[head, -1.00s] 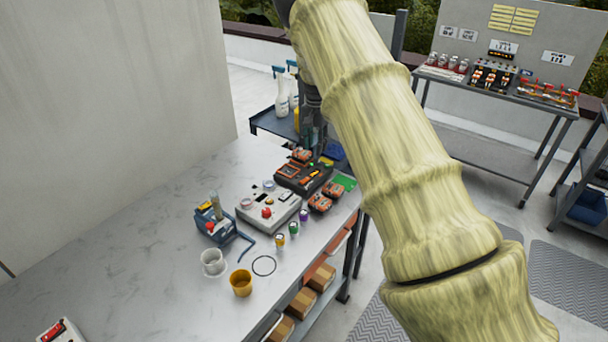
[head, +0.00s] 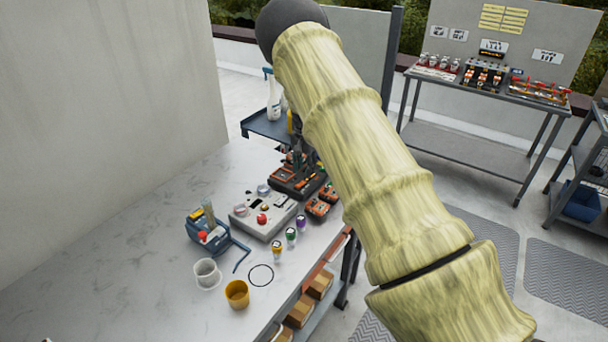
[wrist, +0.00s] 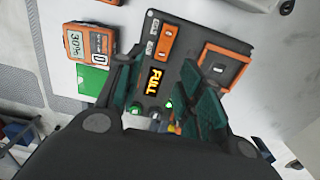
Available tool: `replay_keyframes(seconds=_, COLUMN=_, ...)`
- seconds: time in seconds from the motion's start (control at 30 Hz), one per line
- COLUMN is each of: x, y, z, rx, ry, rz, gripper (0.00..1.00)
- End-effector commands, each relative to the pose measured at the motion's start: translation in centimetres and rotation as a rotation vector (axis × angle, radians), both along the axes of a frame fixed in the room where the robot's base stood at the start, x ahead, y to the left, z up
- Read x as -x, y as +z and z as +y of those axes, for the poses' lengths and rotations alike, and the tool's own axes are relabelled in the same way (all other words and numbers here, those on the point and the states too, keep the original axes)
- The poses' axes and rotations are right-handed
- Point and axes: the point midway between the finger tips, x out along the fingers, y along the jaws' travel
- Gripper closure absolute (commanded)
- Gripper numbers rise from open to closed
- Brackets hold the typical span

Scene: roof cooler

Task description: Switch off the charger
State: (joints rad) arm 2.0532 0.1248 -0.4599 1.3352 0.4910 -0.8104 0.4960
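The charger (head: 287,183) is a dark box with orange parts near the far right end of the grey table. In the head view my gripper (head: 297,157) is partly hidden behind my arm, just above the charger.
Orange battery packs (head: 317,208) sit beside the charger; one shows "30%" in the wrist view (wrist: 90,42), above a green card (wrist: 92,80). A pale box with a red button (head: 264,215), a blue device (head: 207,232) and cups (head: 237,294) stand nearer.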

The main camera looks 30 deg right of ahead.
Motion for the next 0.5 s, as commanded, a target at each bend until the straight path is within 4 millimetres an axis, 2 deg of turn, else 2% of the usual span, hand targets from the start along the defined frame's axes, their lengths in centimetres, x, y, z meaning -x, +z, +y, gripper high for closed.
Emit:
replay_keyframes(seconds=0.23, x=0.0, y=-2.9, z=0.1, rx=0.000, ry=0.001, rz=0.000, gripper=0.62)
replay_keyframes(seconds=0.5, x=-0.1, y=-4.3, z=0.1, rx=0.000, ry=0.002, rz=0.000, gripper=0.62)
